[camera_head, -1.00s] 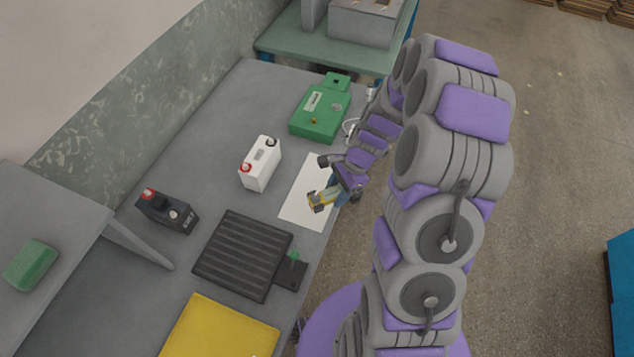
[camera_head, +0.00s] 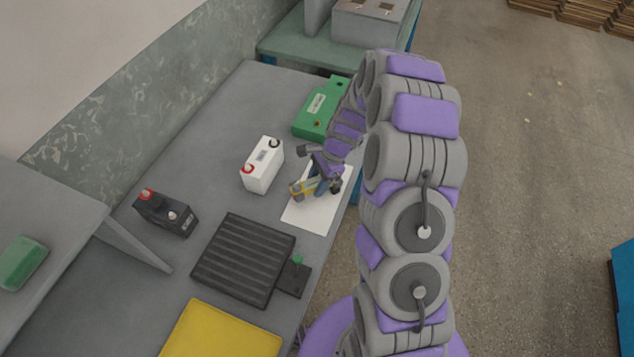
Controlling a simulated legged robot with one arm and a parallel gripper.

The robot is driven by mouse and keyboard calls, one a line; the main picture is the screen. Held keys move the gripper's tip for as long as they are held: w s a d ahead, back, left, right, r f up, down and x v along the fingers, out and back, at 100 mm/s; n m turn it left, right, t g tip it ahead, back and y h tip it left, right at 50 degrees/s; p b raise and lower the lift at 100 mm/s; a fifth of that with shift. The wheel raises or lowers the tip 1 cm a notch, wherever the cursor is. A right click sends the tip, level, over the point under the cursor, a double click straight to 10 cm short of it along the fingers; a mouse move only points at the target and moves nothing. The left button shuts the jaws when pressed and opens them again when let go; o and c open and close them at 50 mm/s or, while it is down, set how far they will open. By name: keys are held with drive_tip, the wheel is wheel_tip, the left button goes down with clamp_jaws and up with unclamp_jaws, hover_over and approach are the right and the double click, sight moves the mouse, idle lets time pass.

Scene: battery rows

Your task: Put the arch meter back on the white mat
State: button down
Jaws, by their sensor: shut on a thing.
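The white mat (camera_head: 314,216) lies flat on the grey bench near its right edge. My gripper (camera_head: 313,180) is over the upper left part of the mat, shut on the arch meter (camera_head: 298,190). The meter's yellow and grey end sticks out to the left of the gripper, at the mat's left side. The rest of the meter is hidden by the gripper. I cannot tell whether the meter touches the mat.
A white battery (camera_head: 262,166) stands just left of my gripper. A green unit (camera_head: 318,107) is behind, partly covered by my arm. A black ribbed tray (camera_head: 243,259) lies in front, with a yellow mat (camera_head: 222,335) nearer. A dark battery (camera_head: 166,214) stands far left.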

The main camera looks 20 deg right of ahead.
drive_tip(key=shift+d, duration=0.5)
drive_tip(key=c, duration=0.8)
unclamp_jaws()
drive_tip(key=shift+d, duration=0.35)
drive_tip(key=shift+o, duration=1.4)
drive_tip(key=shift+a, duration=0.65)
drive_tip(key=p+v, duration=0.3)
drive_tip(key=v, duration=0.9)
drive_tip(key=shift+d+r, duration=0.15)
drive_tip(key=shift+d, duration=0.05)
drive_tip(key=s+a+r+n+g+h, duration=0.1)
drive_tip(key=s+a+r+n, duration=0.25)
drive_tip(key=s+r, duration=0.4)
drive_tip(key=s+a+r+n+h, duration=0.1)
drive_tip(key=s+a+r+n, duration=0.1)
drive_tip(key=s+r+n, duration=0.5)
drive_tip(key=s+r+n+h, duration=0.2)
drive_tip(key=s+n, duration=0.3)
drive_tip(key=s, duration=1.5)
drive_tip(key=shift+s+d+r+n, duration=0.25)
drive_tip(key=shift+s+d+n, duration=0.05)
drive_tip(key=shift+d+n, duration=0.05)
